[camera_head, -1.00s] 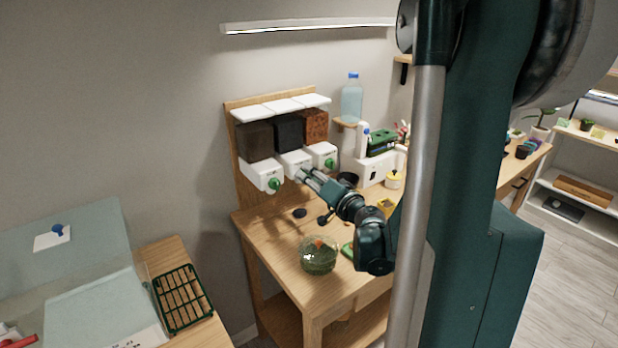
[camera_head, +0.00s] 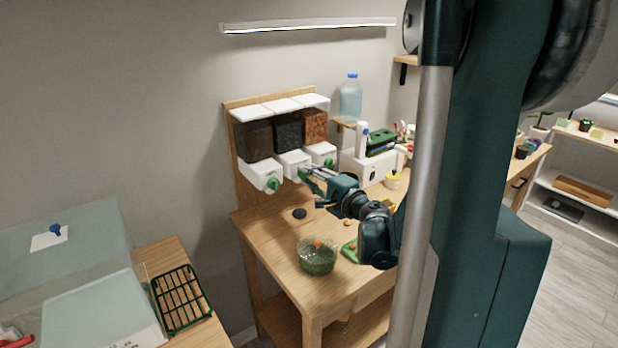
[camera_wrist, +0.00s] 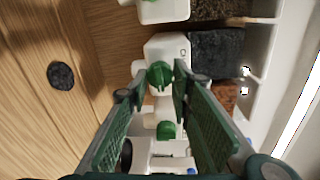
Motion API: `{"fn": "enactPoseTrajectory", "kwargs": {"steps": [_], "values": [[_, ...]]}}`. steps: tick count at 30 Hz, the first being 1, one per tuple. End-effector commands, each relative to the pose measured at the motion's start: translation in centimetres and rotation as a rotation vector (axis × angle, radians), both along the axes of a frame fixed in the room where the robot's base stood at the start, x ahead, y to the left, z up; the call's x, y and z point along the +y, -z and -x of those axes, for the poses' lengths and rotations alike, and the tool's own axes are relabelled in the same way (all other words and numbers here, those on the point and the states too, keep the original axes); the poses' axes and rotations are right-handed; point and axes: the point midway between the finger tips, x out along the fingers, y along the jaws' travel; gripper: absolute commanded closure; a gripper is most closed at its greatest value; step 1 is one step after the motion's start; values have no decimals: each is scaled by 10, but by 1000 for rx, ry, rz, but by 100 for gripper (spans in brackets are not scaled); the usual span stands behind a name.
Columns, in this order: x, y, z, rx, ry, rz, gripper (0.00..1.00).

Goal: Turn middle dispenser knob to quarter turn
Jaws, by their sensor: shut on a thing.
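Three white dispensers with dark or brown filled hoppers hang on a wooden board. The middle dispenser (camera_head: 293,163) has a green knob (camera_wrist: 159,75), seen in the wrist view between my fingertips. My gripper (camera_wrist: 158,82) is shut on this knob, one finger on each side. In the head view my gripper (camera_head: 303,172) reaches the middle dispenser's front from the right and hides its knob. The left dispenser's green knob (camera_head: 273,184) and the right dispenser's green knob (camera_wrist: 166,130) are free. The middle knob's exact angle is hard to tell.
Below stands a wooden table (camera_head: 270,232) with a dark round disc (camera_head: 299,213) and a glass bowl of green stuff (camera_head: 317,256). A white machine (camera_head: 367,166) and a water bottle (camera_head: 351,97) stand to the right. A green wire basket (camera_head: 181,298) is at lower left.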

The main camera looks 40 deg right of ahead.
Motion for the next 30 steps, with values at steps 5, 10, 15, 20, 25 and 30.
{"fn": "enactPoseTrajectory", "kwargs": {"steps": [5,10,15,20,25,30], "values": [[0,0,0,-1,0,-52,90],[0,0,0,0,0,-69,90],[0,0,0,0,0,-70,90],[0,0,0,0,0,-69,73],[0,0,0,0,0,-68,62],[0,0,0,0,0,-68,62]]}}
